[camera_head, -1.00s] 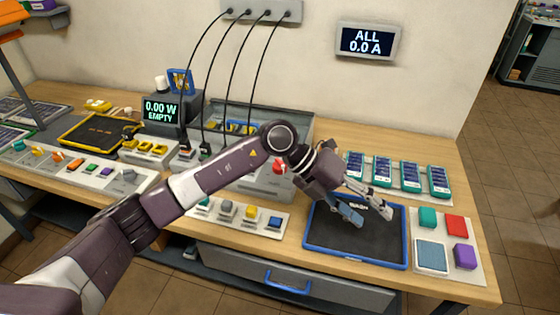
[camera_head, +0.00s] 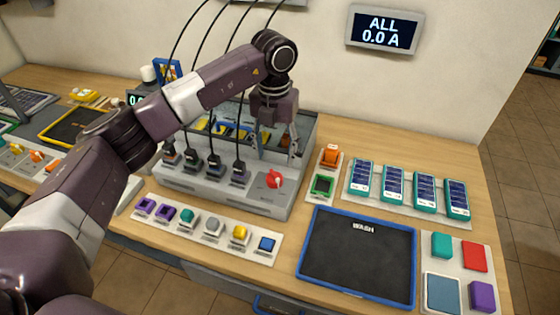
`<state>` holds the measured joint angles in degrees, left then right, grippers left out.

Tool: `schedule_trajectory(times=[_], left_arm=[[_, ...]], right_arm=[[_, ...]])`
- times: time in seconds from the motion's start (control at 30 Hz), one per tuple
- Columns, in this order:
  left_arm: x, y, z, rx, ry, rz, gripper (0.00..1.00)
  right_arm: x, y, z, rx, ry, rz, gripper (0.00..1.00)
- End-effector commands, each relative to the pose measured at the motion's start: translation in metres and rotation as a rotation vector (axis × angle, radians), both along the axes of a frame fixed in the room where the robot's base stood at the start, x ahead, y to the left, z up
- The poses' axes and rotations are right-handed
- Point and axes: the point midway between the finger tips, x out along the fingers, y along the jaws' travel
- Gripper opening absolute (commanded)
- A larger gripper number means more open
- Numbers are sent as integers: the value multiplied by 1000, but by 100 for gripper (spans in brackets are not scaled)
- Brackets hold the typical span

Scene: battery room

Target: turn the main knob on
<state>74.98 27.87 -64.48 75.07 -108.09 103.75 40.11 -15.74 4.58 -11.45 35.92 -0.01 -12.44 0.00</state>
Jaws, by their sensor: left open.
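The red main knob (camera_head: 274,179) sits on the front right corner of the grey charging box (camera_head: 225,190). It has a small pale mark near its top, and nothing covers it in the head view. My left gripper (camera_head: 276,152) is open and empty, with its fingers pointing down. In the picture the fingers are just above the knob, over the right end of the box. I see no contact with the knob. My right gripper is not in view.
Several black cables (camera_head: 239,125) plug into the box left of the gripper. An orange button and green switch panel (camera_head: 322,186) stands right of it. A blue-rimmed wash mat (camera_head: 357,262) lies in front. The wall display (camera_head: 384,29) reads ALL 0.0 A.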

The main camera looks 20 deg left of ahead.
Motion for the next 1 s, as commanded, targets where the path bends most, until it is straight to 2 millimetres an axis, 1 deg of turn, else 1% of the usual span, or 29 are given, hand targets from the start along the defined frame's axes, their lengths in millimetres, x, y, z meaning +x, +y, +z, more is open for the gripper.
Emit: schedule_trajectory(times=[0.07,0.13,0.3,0.4,0.43,0.53,0.6,0.73,0.8,0.87,0.93,1.0], left_arm=[[-1,1,-5,2,4,1,51],[-1,1,-14,1,5,1,51],[-2,1,-42,1,6,1,51],[-2,0,-57,0,5,1,51],[-2,0,-61,0,5,1,51],[-1,0,-70,0,3,1,51],[-1,0,-74,-1,3,0,51],[-1,0,-77,-1,1,-1,51],[-1,0,-77,-1,1,-1,51],[-1,0,-77,-1,1,-1,51],[-1,0,-77,-1,1,-1,45],[-1,0,-77,-1,1,-1,38]], right_arm=[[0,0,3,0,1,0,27],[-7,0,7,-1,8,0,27],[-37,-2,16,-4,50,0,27],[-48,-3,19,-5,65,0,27],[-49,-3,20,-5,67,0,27],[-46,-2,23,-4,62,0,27],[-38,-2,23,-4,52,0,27],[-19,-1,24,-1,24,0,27],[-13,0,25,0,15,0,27],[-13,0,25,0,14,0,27],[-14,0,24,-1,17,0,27],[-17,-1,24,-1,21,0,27]])
